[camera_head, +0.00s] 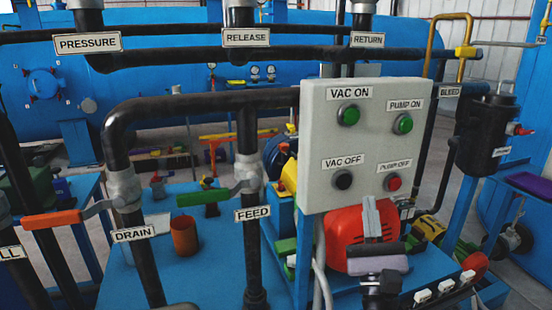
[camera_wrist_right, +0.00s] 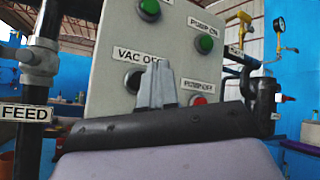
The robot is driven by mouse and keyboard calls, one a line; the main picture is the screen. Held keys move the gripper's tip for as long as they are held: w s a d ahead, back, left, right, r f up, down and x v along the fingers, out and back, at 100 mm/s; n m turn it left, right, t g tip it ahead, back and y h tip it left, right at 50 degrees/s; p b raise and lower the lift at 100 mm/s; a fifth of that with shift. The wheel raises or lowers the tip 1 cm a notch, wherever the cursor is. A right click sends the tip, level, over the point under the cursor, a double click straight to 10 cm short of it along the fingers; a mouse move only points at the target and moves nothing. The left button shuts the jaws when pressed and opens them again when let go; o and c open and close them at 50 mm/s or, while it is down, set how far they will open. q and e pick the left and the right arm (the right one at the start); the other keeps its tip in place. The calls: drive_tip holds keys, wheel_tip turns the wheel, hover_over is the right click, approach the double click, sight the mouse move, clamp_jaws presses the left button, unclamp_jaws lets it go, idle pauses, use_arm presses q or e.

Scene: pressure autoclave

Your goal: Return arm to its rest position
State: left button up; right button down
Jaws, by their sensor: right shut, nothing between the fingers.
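My right gripper (camera_head: 371,202) is shut and empty. It points up in front of the lower part of the grey control box (camera_head: 322,125), below the PUMP OFF label. Its closed fingers also show in the right wrist view (camera_wrist_right: 157,68), where they overlap the box face between the black VAC OFF button (camera_wrist_right: 133,82) and the red pump-off button (camera_wrist_right: 199,100). I cannot tell the gap between fingertips and box. The green VAC ON button (camera_head: 348,115) and green PUMP ON button (camera_head: 403,124) are uncovered. My left gripper is not in view.
Left of the box stand the DRAIN pipe with an orange lever (camera_head: 52,219) and the FEED pipe with a green lever (camera_head: 203,197). A red rounded machine part (camera_head: 345,238) is behind my gripper. A black BLEED canister (camera_head: 487,135) stands at right.

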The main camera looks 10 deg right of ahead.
drive_tip(key=s+a+f+n+g+y+p, duration=0.1)
drive_tip(key=s+a+f+n+g+y, duration=0.25)
drive_tip(key=f+n, duration=0.6)
drive_tip(key=s+a+f+n+g+y+p, duration=0.15)
drive_tip(key=f+n+g+y, duration=0.25)
drive_tip(key=f+n, duration=0.55)
drive_tip(key=s+f+n+g+p, duration=0.1)
drive_tip(key=s+f+n+g, duration=0.7)
drive_tip(key=s+f+n, duration=0.5)
drive_tip(key=s+n, duration=0.2)
drive_tip(key=n, duration=0.2)
drive_tip(key=shift+s+f+h, duration=0.2)
drive_tip(key=shift+s+h, duration=0.15)
drive_tip(key=shift+s, duration=0.05)
